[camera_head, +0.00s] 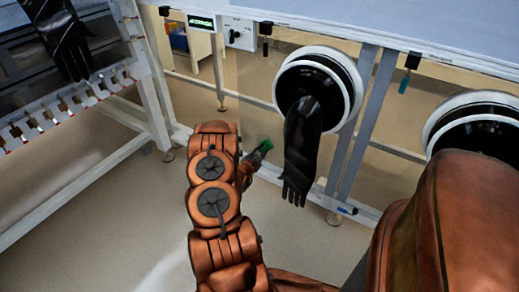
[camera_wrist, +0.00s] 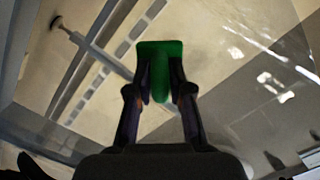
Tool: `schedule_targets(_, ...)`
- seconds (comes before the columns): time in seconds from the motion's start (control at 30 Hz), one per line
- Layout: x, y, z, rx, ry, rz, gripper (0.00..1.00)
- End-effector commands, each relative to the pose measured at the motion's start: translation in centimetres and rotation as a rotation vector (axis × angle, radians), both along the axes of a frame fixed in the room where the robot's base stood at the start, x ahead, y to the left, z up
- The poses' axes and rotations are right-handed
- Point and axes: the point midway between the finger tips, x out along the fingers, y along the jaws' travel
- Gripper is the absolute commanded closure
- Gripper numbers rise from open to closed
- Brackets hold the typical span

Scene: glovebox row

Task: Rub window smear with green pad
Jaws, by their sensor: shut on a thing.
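The green pad (camera_wrist: 160,50) is held between the two fingers of my gripper (camera_wrist: 160,80) in the wrist view. In the head view the pad (camera_head: 266,145) shows small at the end of my gripper (camera_head: 258,154), by the lower left part of the clear window (camera_head: 257,95). The pad looks close to the pane, but I cannot tell whether it touches. Whitish streaks (camera_wrist: 268,87) show on the pane to the right of the pad in the wrist view. I cannot tell whether they are the smear or reflections.
A black glove (camera_head: 301,150) hangs from a round port (camera_head: 318,88) just right of my gripper. Another port (camera_head: 475,125) is farther right. A white frame with a slotted rail (camera_head: 70,105) and another glove (camera_head: 66,45) stand at left. Open floor (camera_head: 100,225) lies at lower left.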

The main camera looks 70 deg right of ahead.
Motion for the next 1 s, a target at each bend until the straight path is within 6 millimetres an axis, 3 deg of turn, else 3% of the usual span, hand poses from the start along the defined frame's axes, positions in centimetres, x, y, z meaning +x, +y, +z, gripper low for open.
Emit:
schedule_targets(0.4, -2.9, 0.4, 0.0, 0.004, 0.002, -0.002, 1.0)
schedule_targets(1.0, -2.9, 0.5, 1.5, 0.0, -0.001, -0.001, 1.0)
